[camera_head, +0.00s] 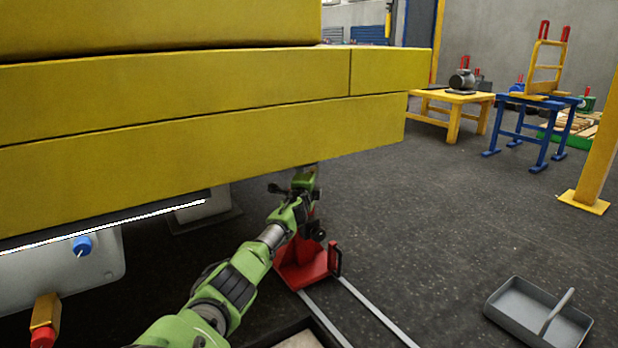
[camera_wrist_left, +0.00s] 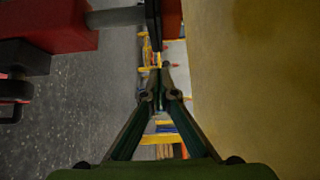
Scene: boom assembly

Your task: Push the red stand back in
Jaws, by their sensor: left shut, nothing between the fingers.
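The red stand (camera_head: 302,268) sits on the floor at the far end of two pale rails, under the edge of the yellow boom (camera_head: 200,140). My left gripper (camera_head: 305,180) is just above the stand and below the boom's lower edge. In the left wrist view the gripper's fingers (camera_wrist_left: 160,80) meet at their tips and hold nothing. Red parts of the stand (camera_wrist_left: 55,25) show at the upper left there, with a dark bar beyond the tips. I cannot tell whether the tips touch anything. My right gripper is out of view.
The rails (camera_head: 378,312) run toward me over dark floor. A grey tray (camera_head: 540,312) lies at the lower right. A yellow table (camera_head: 455,97) and a blue table (camera_head: 535,105) stand far back, near a yellow post (camera_head: 598,150).

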